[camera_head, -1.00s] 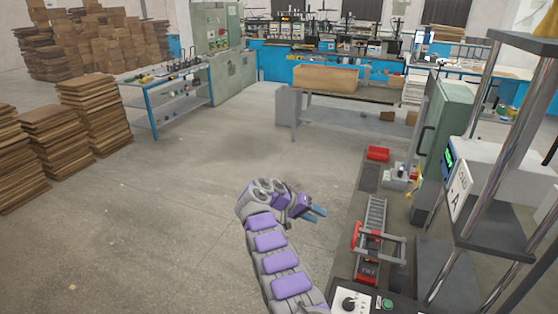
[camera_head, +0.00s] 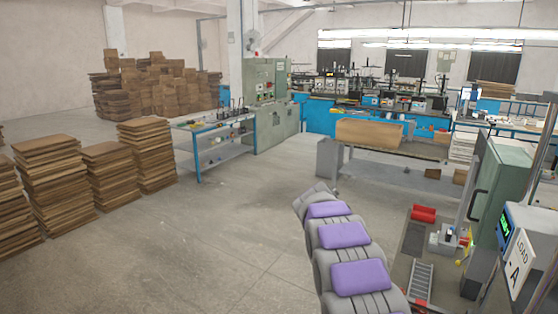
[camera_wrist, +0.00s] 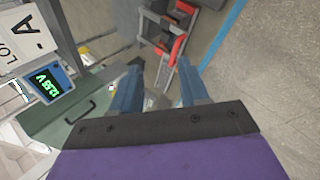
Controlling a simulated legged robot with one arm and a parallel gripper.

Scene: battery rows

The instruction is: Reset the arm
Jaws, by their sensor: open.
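My gripper (camera_wrist: 161,68) shows in the wrist view as two blue fingers spread apart, with nothing between them. Beyond the fingertips lies a grey and red rack-like fixture (camera_wrist: 178,42), apart from the gripper. In the head view my arm (camera_head: 345,236), grey with purple pads, reaches up from the bottom right. Its gripper end is hidden there behind the arm's front link.
A green cabinet (camera_head: 501,190) and the Load A sign (camera_head: 520,263) stand at the right. A red bin (camera_head: 424,214) and a ladder-like rack (camera_head: 420,283) sit near the arm. Cardboard stacks (camera_head: 60,185) stand left; the middle floor (camera_head: 225,220) is clear.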

